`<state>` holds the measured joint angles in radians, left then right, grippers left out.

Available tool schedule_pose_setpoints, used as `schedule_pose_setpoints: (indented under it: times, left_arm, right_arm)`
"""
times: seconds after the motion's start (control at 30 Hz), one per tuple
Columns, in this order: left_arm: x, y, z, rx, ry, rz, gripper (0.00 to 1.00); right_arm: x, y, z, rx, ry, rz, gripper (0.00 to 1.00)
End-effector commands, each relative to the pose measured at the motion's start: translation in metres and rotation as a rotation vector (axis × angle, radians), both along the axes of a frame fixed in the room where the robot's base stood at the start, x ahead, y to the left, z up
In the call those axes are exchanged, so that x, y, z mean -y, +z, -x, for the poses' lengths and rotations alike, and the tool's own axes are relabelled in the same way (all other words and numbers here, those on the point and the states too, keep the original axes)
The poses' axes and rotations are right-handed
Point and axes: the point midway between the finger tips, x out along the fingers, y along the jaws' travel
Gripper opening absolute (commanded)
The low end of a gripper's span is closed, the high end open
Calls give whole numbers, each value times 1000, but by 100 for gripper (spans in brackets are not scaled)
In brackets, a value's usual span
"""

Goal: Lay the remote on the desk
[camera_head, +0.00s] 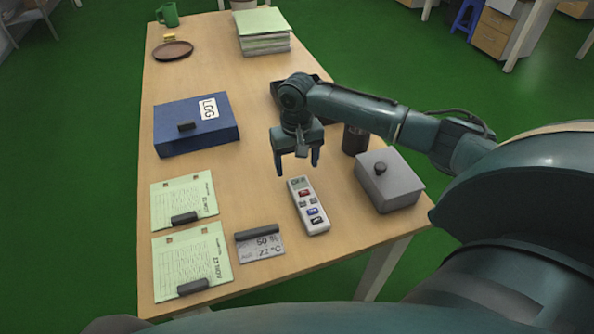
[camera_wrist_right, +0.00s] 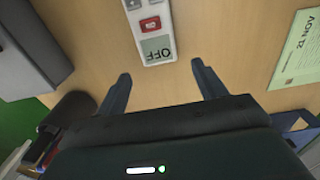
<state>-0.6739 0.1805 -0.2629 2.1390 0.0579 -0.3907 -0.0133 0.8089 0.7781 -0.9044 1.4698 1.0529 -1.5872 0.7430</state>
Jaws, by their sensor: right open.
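The remote (camera_head: 309,207) is a pale grey handset with a small display and red, blue and dark buttons. It lies flat on the wooden desk (camera_head: 190,85). In the right wrist view the remote (camera_wrist_right: 152,38) shows its display end, reading OFF, and a red button; its far end is cut off. My right gripper (camera_head: 297,170) is open and empty, above the desk just beyond the display end of the remote. Its fingers (camera_wrist_right: 160,82) point towards the remote without touching it. My left gripper is not in view.
A grey lidded box (camera_head: 395,188) and a dark cylinder (camera_head: 354,139) stand right of the remote. A display plate (camera_head: 262,250), noted sheets (camera_head: 185,203) and a blue LOG box (camera_head: 175,137) lie left. A paper stack (camera_head: 264,42) and brown plate (camera_head: 173,52) are farther back.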

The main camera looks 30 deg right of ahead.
Motion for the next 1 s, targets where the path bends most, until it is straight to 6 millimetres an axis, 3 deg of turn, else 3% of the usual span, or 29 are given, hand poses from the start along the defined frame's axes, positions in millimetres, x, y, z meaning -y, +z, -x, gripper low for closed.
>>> schedule_pose_setpoints:
  times: [0.03,0.2,0.4,1.0]
  left_arm:
    - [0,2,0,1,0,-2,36]
    - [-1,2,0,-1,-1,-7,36]
    - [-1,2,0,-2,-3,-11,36]
    - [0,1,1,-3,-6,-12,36]
  right_arm:
    - [0,14,-1,4,0,0,70]
    - [0,48,-1,4,-1,0,70]
    - [0,70,-1,2,-1,0,70]
    - [0,75,0,0,-1,1,70]
